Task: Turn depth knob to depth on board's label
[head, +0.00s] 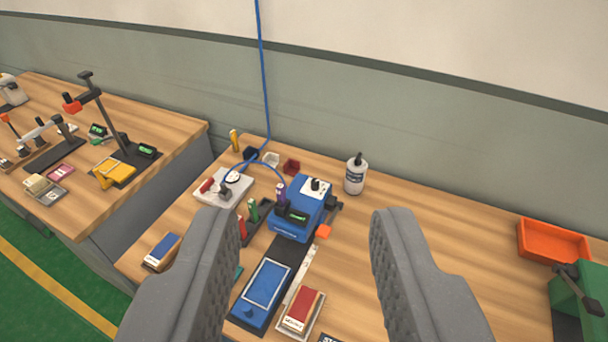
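A blue flat plate (264,291) lies before the machine. A white bottle (355,175) stands behind right. A white gauge box (224,187) with a blue hose is at left. An orange bin (553,242) and green machine (583,290) are at right. The bench between bottle and bin is clear.

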